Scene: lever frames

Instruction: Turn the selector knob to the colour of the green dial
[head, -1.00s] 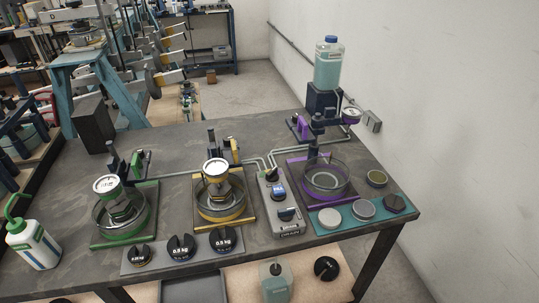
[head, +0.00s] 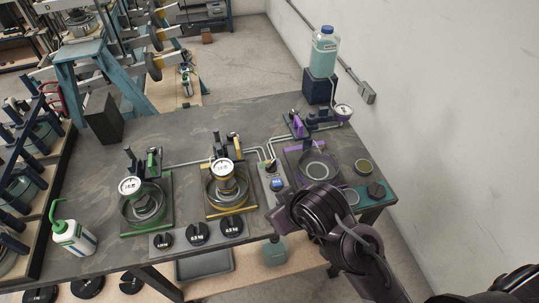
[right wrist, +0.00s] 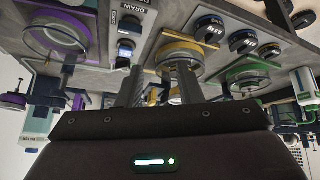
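The selector knob (head: 271,167) is a small black knob at the far end of the grey control panel (head: 265,185), above a blue-lit part (head: 278,184). Its pointing direction is too small to tell. The green dial (head: 130,186) is a white-faced gauge on the green-framed station at the left. My right arm reaches over the table's front right and covers the near part of the panel. The right wrist view, upside down, shows my right gripper (right wrist: 158,80) with fingers apart and nothing seen between them. My left gripper is not in view.
A yellow station (head: 229,205) stands left of the panel, a purple station (head: 303,150) right of it. Black weights (head: 198,232) lie along the front edge. A green-capped bottle (head: 72,235) stands at the left.

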